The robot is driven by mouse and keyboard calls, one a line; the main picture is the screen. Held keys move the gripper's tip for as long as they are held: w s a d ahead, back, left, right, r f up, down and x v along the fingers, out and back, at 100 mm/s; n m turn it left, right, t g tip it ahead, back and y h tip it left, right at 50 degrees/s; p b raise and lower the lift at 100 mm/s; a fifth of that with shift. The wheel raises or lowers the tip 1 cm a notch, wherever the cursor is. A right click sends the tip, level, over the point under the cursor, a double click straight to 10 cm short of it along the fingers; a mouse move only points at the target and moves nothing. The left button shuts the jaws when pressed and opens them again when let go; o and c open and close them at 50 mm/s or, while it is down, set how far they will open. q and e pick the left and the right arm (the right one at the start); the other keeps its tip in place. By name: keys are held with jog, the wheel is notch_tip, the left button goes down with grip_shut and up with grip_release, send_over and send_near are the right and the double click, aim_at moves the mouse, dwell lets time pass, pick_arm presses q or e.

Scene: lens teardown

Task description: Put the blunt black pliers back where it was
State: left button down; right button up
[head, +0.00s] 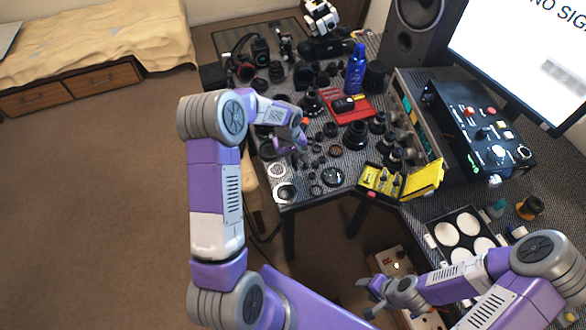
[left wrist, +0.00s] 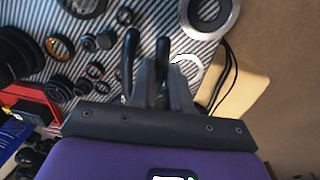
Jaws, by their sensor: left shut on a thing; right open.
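My left gripper (head: 291,148) is over the left part of the striped table, among lens parts. In the left wrist view its grey fingers (left wrist: 158,82) are shut on the black pliers (left wrist: 131,52), whose two dark arms stick out past the fingertips. The striped tabletop shows behind the pliers; whether they touch it I cannot tell. In the head view I cannot make out the pliers at the gripper. My right gripper (head: 372,297) is open and empty, low in front of the table, beside the tray with white discs (head: 446,235).
A red case (head: 362,112) lies mid-table, with a blue spray bottle (head: 356,70) behind it. An open yellow box (head: 424,181) with small parts sits near the front edge. Lens rings crowd around my left gripper. A black control box (head: 478,135) stands right.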

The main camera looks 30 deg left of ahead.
pick_arm(q)
jog(key=shift+f+b, duration=0.45)
jog(key=shift+f, duration=2.7)
jog(key=shift+f, duration=0.1)
jog(key=c, duration=1.5)
grip_release()
jog(key=shift+f, duration=0.1)
jog(key=shift+c, duration=0.2)
jog(key=o, duration=0.5)
jog(key=shift+c, duration=0.2)
